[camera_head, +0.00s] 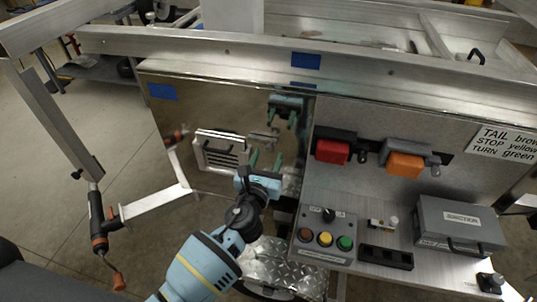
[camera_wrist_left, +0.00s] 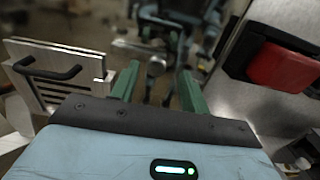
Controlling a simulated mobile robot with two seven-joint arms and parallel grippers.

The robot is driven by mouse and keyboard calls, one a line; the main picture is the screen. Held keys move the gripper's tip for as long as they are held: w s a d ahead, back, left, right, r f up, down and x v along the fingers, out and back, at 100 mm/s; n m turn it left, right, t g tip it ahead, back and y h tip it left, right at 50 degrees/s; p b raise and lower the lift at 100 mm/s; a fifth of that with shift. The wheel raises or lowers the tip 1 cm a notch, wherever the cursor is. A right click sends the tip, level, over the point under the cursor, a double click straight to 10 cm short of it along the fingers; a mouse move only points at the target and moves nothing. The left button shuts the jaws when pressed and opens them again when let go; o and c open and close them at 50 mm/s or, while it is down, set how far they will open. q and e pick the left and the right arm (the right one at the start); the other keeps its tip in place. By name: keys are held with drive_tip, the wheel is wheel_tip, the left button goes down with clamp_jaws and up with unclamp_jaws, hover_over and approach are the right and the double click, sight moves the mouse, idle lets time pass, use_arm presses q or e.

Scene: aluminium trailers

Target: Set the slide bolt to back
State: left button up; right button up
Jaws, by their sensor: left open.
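A small metal fitting, which looks like the slide bolt (camera_head: 262,138), sits on the shiny panel (camera_head: 215,103) just beyond my left gripper. Whether its bolt is forward or back is too small to tell. My left gripper (camera_head: 266,163) is open, with its two green fingers pointing at the panel and nothing seen between them. In the left wrist view, the fingers (camera_wrist_left: 158,82) stand apart, and a blurred pale metal bar, perhaps the same fitting, shows beyond them. The panel mirrors my gripper and arm. My right gripper is not in view.
A louvred vent with a handle (camera_head: 219,152) is left of the gripper. Red (camera_head: 333,151) and orange (camera_head: 405,164) lamps are to the right. Below them are a button box (camera_head: 323,238) and a grey junction box (camera_head: 460,226). A jack (camera_head: 98,225) stands far left.

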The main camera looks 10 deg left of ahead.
use_arm(q)
drive_tip(key=s, duration=0.6)
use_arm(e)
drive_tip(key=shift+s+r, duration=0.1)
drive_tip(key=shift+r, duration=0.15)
use_arm(q)
drive_tip(key=shift+a, duration=0.1)
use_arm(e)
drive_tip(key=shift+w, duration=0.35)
use_arm(q)
drive_tip(key=s+a+f+n+g+p, duration=0.35)
drive_tip(key=s+f+n+g, duration=0.25)
drive_tip(key=s+f+n, duration=0.9)
drive_tip(key=s+a+f+n+g, duration=0.1)
drive_tip(key=s+a+n, duration=0.1)
drive_tip(key=s+n, duration=0.7)
drive_tip(key=s+a+n+g+h, duration=0.1)
drive_tip(key=s+a+n+g, duration=0.1)
drive_tip(key=s+n, duration=0.8)
drive_tip(key=shift+s+a+f+p, duration=0.25)
drive_tip(key=shift+s+f+p, duration=0.2)
drive_tip(key=shift+s, duration=0.55)
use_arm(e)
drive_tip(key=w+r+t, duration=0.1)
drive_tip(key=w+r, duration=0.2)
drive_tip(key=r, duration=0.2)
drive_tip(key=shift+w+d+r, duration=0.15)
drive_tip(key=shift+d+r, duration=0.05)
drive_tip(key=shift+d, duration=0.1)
